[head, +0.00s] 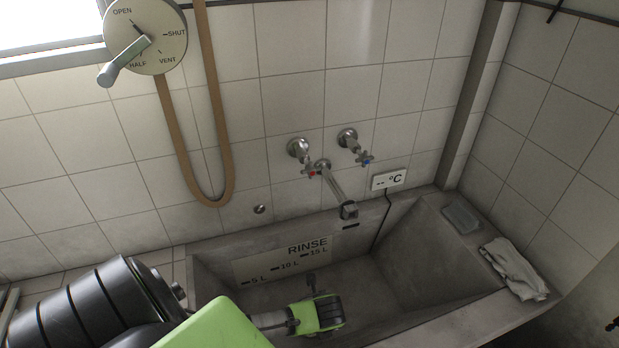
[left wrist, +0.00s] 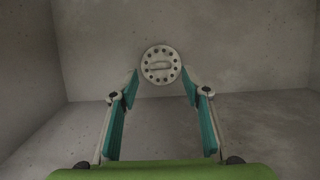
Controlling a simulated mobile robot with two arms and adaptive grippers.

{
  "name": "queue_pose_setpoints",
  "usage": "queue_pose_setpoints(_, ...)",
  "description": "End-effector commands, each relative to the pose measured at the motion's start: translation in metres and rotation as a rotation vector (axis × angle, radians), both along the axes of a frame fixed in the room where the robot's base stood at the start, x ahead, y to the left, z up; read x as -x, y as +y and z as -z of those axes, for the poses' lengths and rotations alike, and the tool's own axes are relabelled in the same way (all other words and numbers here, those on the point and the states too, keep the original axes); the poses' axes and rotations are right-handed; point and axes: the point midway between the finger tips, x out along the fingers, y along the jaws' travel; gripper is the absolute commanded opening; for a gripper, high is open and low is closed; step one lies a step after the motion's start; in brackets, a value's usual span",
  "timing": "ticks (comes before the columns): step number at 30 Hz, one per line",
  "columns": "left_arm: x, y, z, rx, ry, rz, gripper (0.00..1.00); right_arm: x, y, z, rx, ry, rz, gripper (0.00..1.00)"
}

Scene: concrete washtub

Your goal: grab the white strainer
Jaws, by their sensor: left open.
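The white strainer (left wrist: 161,65) is a round disc with a ring of dark holes and a raised bar across its middle. It lies against the bare concrete in the left wrist view, straight ahead of my left gripper (left wrist: 160,80). The gripper is open, its two teal-padded fingers apart and empty. The strainer appears just beyond the fingertips and centred between them; I cannot tell the exact gap. In the head view my left arm reaches down into the tub, with its green wrist (head: 316,315) low inside. My right gripper is not in view.
The concrete washtub (head: 465,318) has walls close around my left arm. A metal spout (head: 335,187) with two taps overhangs its back. A cloth (head: 513,270) and a grey soap-like block (head: 460,218) lie on the right rim. A brown hose (head: 220,120) hangs on the wall.

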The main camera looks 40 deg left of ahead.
Motion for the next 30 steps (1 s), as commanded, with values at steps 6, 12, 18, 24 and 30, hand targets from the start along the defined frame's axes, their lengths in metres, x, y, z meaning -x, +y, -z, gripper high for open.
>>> queue_pose_setpoints(6, -0.006, 0.011, 0.030, -0.001, 0.002, -0.002, 0.43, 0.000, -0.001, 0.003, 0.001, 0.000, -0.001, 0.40)
queue_pose_setpoints(12, -0.008, 0.015, 0.039, -0.001, 0.000, 0.000, 0.43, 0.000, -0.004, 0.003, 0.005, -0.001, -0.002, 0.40)
queue_pose_setpoints(18, -0.008, 0.015, 0.038, -0.001, 0.000, 0.000, 0.35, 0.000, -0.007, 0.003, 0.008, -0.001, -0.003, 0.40)
queue_pose_setpoints(24, -0.008, 0.015, 0.038, -0.001, 0.000, 0.000, 0.02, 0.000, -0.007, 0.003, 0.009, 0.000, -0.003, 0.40)
queue_pose_setpoints(30, -0.008, 0.015, 0.038, -0.001, 0.000, 0.000, 0.02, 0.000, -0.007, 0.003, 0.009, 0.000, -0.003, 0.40)
